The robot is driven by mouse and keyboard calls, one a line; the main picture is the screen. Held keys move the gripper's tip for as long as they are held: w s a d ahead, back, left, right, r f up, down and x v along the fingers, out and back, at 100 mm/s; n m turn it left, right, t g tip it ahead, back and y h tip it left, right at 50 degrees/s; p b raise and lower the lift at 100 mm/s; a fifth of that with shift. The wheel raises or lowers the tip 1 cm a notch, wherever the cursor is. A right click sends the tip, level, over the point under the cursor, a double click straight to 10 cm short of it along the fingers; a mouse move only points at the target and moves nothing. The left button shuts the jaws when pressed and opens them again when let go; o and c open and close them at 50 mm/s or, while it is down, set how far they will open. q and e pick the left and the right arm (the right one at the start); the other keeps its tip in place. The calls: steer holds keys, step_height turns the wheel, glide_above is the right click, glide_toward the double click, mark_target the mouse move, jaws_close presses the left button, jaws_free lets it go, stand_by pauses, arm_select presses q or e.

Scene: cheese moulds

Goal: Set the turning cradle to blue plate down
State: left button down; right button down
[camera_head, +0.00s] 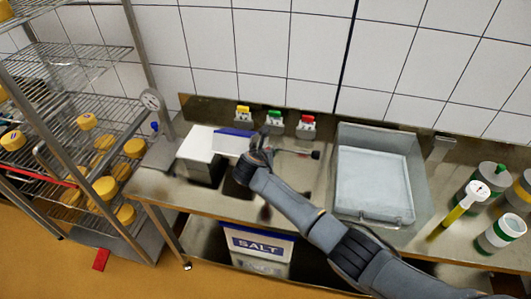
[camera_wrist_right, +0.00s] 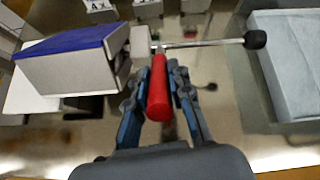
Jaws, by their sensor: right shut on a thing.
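The turning cradle (camera_wrist_right: 72,72) is a pale box-shaped block at the upper left of the right wrist view. Its blue plate (camera_wrist_right: 70,42) faces up and looks tilted. In the head view the blue plate (camera_head: 236,132) shows on the upper side, just left of my right gripper (camera_head: 262,145). A metal rod with a black knob (camera_wrist_right: 255,40) sticks out to the right from the cradle's hub. My right gripper (camera_wrist_right: 158,75) is shut on a red handle (camera_wrist_right: 158,98) beside the hub. My left gripper is in neither view.
A grey tray (camera_head: 405,191) stands right of the cradle, and a scale-like dial post (camera_head: 160,128) stands left. Yellow, green and red-topped holders (camera_head: 275,121) line the back. A salt container (camera_head: 258,246) is below. A rack (camera_head: 98,215) with yellow cheeses stands left.

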steer(key=c, duration=1.2)
jaws_free()
steer(key=v, duration=1.2)
steer(key=shift+f, duration=0.1)
